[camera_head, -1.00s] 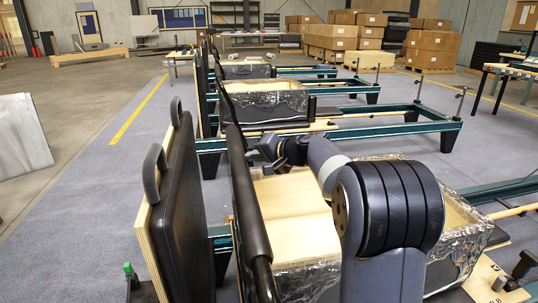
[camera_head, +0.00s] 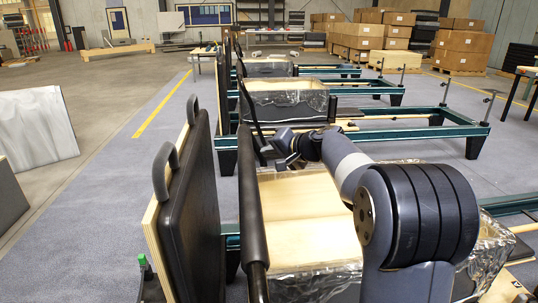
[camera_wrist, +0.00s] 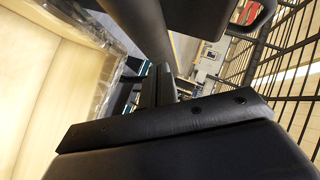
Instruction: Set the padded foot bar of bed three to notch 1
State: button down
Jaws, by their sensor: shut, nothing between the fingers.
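A black padded foot bar (camera_head: 252,205) rises along the near end of the closest bed in the head view, left of its pale wooden interior (camera_head: 300,210). The same dark round bar seems to cross the top of the wrist view (camera_wrist: 140,25). My gripper (camera_head: 272,154) is beyond the bed's middle, just right of the bar's far end. In the wrist view its narrow dark fingers (camera_wrist: 157,86) are together and empty, close to the bar. I cannot tell whether they touch it. The notches are not clearly visible, and no bed number can be read.
A black padded board with grey shoulder pads (camera_head: 190,200) stands upright at left. More beds with teal frames (camera_head: 420,132) lie in a row beyond. Crinkled foil (camera_head: 310,285) lines the near bed's side. Blue-grey floor at left is open up to a grey-white panel (camera_head: 38,128).

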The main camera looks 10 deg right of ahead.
jog(key=v, duration=1)
jog(key=shift+d+r+p, duration=0.15)
jog(key=shift+d+p, duration=0.3)
jog(key=shift+w, duration=0.1)
jog(key=b, duration=0.1)
send_near(251, 157)
jog(key=w, duration=0.4)
jog(key=a+f, duration=0.2)
jog(key=shift+w+a+b, duration=0.1)
jog(key=shift+a+b, duration=0.15)
jog(key=shift+b, duration=0.15)
jog(key=shift+a+f, duration=0.3)
jog(key=shift+a, duration=0.05)
jog(key=shift+r, duration=0.1)
